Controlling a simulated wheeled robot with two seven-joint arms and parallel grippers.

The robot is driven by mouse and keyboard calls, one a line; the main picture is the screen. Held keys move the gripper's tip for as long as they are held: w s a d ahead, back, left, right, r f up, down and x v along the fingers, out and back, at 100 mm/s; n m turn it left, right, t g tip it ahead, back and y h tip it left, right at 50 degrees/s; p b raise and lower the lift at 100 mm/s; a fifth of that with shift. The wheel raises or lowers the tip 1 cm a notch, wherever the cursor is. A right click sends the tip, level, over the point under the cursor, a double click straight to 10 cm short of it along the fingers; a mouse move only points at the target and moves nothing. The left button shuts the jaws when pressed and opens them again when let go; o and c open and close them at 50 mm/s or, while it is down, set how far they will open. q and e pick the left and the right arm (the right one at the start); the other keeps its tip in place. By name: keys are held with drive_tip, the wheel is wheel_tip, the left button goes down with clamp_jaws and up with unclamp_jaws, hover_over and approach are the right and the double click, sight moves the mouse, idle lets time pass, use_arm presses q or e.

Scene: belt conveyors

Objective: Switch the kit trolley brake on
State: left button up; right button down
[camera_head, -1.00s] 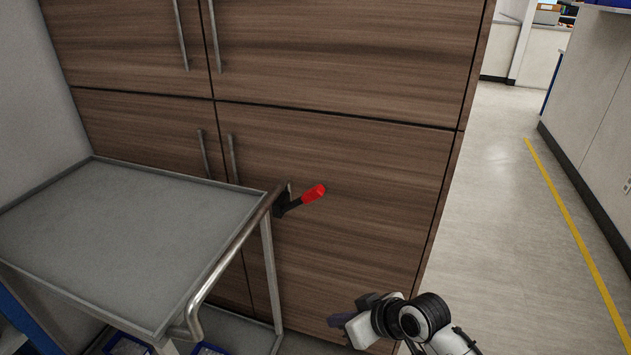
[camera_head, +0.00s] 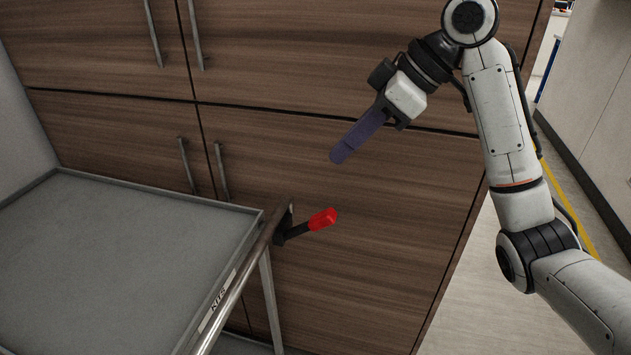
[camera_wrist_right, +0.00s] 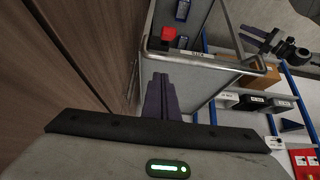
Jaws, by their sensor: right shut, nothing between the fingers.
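The kit trolley (camera_head: 120,250) stands at the left with its grey top tray and a metal handle bar labelled KITS (camera_head: 215,302). The brake lever (camera_head: 321,220) has a red grip on a black arm, mounted at the far end of the handle bar and pointing up and right. My right gripper (camera_head: 338,158) is shut and empty, above the red grip and apart from it, its fingers angled down and left. In the right wrist view the shut fingers (camera_wrist_right: 161,98) point toward the trolley, with the red grip (camera_wrist_right: 168,34) beyond their tips.
A wooden cabinet (camera_head: 310,60) with metal handles stands close behind the trolley and lever. Open floor (camera_head: 470,290) lies to the right, with a yellow line. The right wrist view shows a blue-framed rack (camera_wrist_right: 285,75) with boxes and bins.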

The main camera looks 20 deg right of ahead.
hover_over(326, 211)
drive_tip(key=w+a, duration=0.1)
drive_tip(key=a, duration=0.1)
drive_tip(key=f, duration=0.8)
drive_tip(key=shift+w+a+f, duration=0.1)
drive_tip(key=shift+w+f, duration=0.1)
drive_tip(key=shift+f, duration=0.1)
drive_tip(key=shift+s+d+f, duration=0.5)
drive_tip(key=shift+d+f, duration=0.3)
drive_tip(key=shift+f, duration=0.05)
drive_tip(key=shift+s+d+f, duration=0.15)
drive_tip(key=shift+d+f, duration=0.1)
drive_tip(key=shift+f, duration=0.1)
use_arm(q)
drive_tip(key=shift+s, duration=0.8)
drive_tip(key=shift+s+f, duration=0.1)
drive_tip(key=shift+s, duration=0.05)
drive_tip(key=shift+f, duration=0.1)
use_arm(e)
drive_tip(key=shift+f, duration=0.1)
